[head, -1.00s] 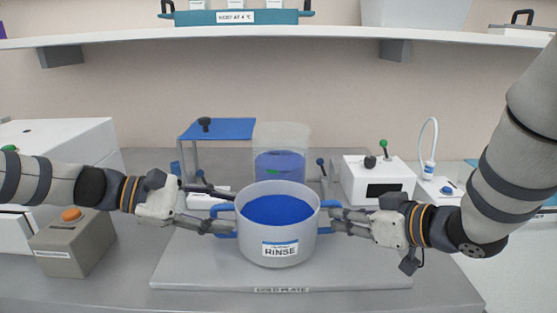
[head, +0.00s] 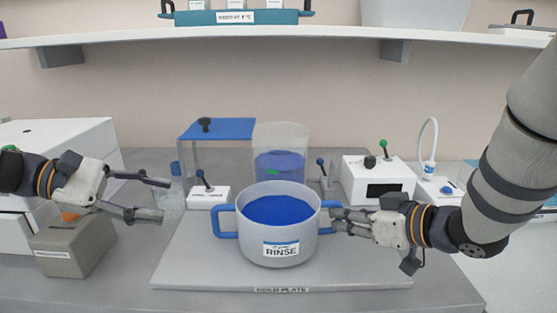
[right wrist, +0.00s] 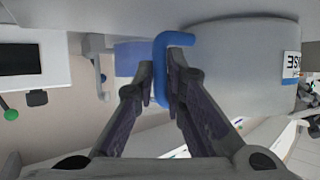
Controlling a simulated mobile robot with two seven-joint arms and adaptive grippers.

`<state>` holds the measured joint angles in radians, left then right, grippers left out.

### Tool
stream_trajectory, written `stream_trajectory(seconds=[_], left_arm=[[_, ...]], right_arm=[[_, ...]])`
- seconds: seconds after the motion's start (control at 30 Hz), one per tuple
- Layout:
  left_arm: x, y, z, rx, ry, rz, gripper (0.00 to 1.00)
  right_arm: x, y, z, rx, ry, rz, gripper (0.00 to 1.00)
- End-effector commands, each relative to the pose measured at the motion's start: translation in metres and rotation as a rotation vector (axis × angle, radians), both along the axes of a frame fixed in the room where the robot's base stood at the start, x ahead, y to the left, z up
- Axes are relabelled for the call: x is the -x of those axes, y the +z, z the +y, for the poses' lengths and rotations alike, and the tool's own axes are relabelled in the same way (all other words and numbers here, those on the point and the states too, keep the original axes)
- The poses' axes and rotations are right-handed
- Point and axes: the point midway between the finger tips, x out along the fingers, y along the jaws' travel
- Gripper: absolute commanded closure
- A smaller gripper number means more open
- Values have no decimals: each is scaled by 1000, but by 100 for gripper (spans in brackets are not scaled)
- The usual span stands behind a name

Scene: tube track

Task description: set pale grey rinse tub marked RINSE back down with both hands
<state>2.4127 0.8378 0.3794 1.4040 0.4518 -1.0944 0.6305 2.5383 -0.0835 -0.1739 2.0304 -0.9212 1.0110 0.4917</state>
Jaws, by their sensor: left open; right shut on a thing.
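The pale grey rinse tub (head: 300,246) with its RINSE label stands upright on the grey cold plate (head: 190,268) and holds blue liquid. It has a blue handle on each side. My right gripper (head: 336,218) is shut on the tub's right handle, and in the right wrist view the fingers close around the blue handle (right wrist: 162,90). My left gripper (head: 162,198) is open and empty, well to the left of the tub and clear of its left handle (head: 224,222).
Behind the tub stand a clear container (head: 281,150) with blue liquid, a blue-topped stand (head: 222,128) and a white switch box (head: 208,198). A white device (head: 378,180) stands at back right. A grey-brown box (head: 72,250) is below my left arm.

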Motion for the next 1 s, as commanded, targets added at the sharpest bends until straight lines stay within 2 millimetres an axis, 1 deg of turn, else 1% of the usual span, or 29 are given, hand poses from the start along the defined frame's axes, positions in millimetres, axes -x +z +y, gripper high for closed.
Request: stream_trajectory(seconds=[0.03, 0.1, 0.13, 0.17, 0.2, 0.23, 0.5, 0.6, 0.67, 0.9, 1.0], left_arm=[[0, 2, 0, 0, 0, -3, 56], [0, 2, 0, 0, 1, -4, 56], [0, 2, 0, 0, 1, -4, 56], [0, 2, 0, 0, 1, -4, 56], [0, 2, 0, 0, 1, -4, 56], [0, 2, 0, 0, 1, -4, 56], [0, 1, 0, 0, 1, -3, 56], [0, 1, 0, -1, 1, -2, 56], [0, 1, 0, -1, 1, -2, 56], [0, 1, 0, -1, 1, -1, 56], [0, 0, 0, -1, 1, -1, 56]], right_arm=[[-1, 5, 1, -9, -1, -10, 100], [-1, 5, 1, -9, -1, -10, 100], [-1, 5, 1, -9, -1, -10, 86], [-1, 5, 1, -8, 0, -10, 80], [-1, 5, 1, -8, 0, -10, 70], [-1, 5, 1, -7, 0, -10, 65], [0, 3, 0, -4, 0, -6, 65], [4, 7, -5, -4, -2, -7, 65], [13, 12, -11, -5, -4, -6, 65], [59, 39, -48, -6, -4, -6, 65], [73, 47, -59, -5, -4, -6, 65]])
